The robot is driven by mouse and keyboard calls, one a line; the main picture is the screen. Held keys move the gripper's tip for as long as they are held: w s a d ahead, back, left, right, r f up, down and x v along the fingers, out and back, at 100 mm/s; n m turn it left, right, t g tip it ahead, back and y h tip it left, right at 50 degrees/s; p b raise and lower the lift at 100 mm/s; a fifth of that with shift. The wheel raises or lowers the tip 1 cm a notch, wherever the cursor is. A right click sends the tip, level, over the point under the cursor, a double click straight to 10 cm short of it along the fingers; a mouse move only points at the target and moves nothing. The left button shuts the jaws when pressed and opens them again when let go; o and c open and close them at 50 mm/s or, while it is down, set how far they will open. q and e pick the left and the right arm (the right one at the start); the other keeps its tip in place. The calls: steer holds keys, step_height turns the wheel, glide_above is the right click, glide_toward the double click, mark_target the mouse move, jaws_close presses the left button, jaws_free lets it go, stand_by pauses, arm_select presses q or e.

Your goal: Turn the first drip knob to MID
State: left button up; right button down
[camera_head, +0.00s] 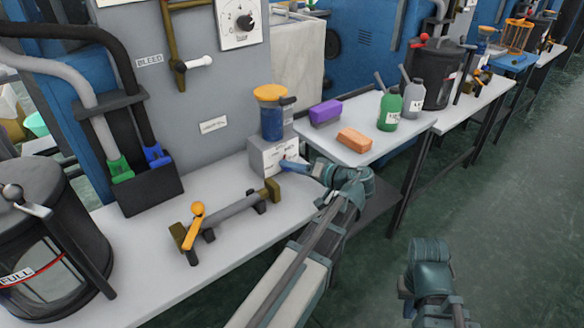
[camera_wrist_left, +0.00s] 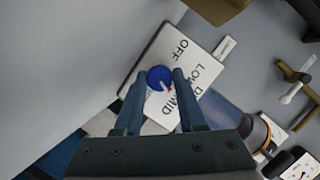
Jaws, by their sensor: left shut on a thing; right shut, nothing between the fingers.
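The first drip knob is a round blue knob (camera_wrist_left: 159,78) on a white plate (camera_wrist_left: 160,52) marked OFF, LOW and MID. In the left wrist view it sits between the fingers of my left gripper (camera_wrist_left: 157,80), which is shut on it. A short pale mark shows on the knob's face; which word it points to is hard to tell. In the head view my left gripper (camera_head: 288,164) reaches the front of a small grey box (camera_head: 263,158), and the knob is hidden there. My right gripper (camera_head: 406,290) is low over the floor, apart from the benches, shut and empty.
A blue jar with an orange lid (camera_head: 271,112) stands on the box. A bar with an orange lever (camera_head: 197,212) lies on the bench left of my left arm. A purple block (camera_head: 325,111), an orange block (camera_head: 354,140) and a green bottle (camera_head: 389,112) stand to the right.

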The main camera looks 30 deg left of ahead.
arm_select(q)
jaws_close()
steer(key=shift+w+f+m+b, duration=0.1)
steer(key=shift+f+m+b, duration=0.1)
steer(key=shift+m+b, duration=0.2)
steer(key=shift+r+g+y, duration=0.1)
steer(key=shift+g+y, duration=0.2)
steer(key=o, duration=0.9)
jaws_free()
steer(key=p+v, duration=0.3)
steer(key=v, duration=1.1)
steer(key=shift+r, duration=0.1)
